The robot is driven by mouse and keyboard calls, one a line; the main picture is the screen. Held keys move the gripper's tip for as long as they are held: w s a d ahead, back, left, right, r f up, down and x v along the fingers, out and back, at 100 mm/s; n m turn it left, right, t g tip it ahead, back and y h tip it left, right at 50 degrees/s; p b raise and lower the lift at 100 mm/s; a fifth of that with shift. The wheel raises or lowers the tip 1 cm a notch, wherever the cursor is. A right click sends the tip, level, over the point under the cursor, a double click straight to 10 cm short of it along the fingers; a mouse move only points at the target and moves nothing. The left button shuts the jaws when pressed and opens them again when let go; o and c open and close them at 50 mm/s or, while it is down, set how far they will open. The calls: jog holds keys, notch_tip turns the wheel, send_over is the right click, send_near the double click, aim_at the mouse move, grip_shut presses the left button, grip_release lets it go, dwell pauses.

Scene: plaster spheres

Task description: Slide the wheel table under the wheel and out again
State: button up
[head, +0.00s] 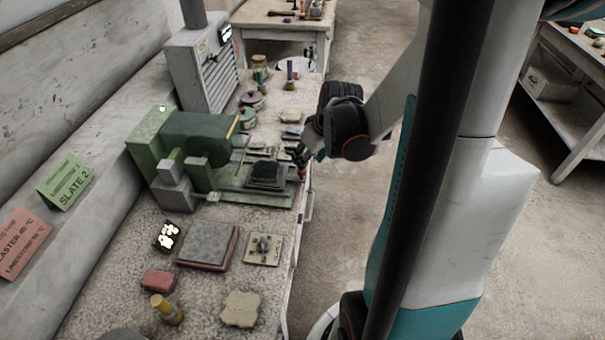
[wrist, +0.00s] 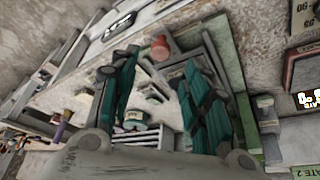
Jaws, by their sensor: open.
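A green machine (head: 196,135) stands on the bench, with a rounded dark green part on its front; the wheel itself cannot be made out. The wheel table (head: 236,192) is a long, low grey-green slide in front of it, bearing a dark block (head: 268,174). A small red knob (head: 302,173) is at the table's right end. My gripper (head: 300,155) is beside that end, above the bench's edge. In the wrist view my gripper (wrist: 160,62) has its two teal fingers apart, with the red knob (wrist: 160,48) showing between and beyond the tips. Contact with it cannot be told.
A grey vented cabinet (head: 200,65) stands behind the machine. Small tools and jars lie beyond the slide. A grey slab (head: 208,245), a plate with a knob (head: 264,248), a red block (head: 158,280) and a yellow-topped jar (head: 165,308) lie nearer.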

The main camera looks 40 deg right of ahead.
jog(key=shift+b+x, duration=2.3)
jog(key=shift+x, duration=1.3)
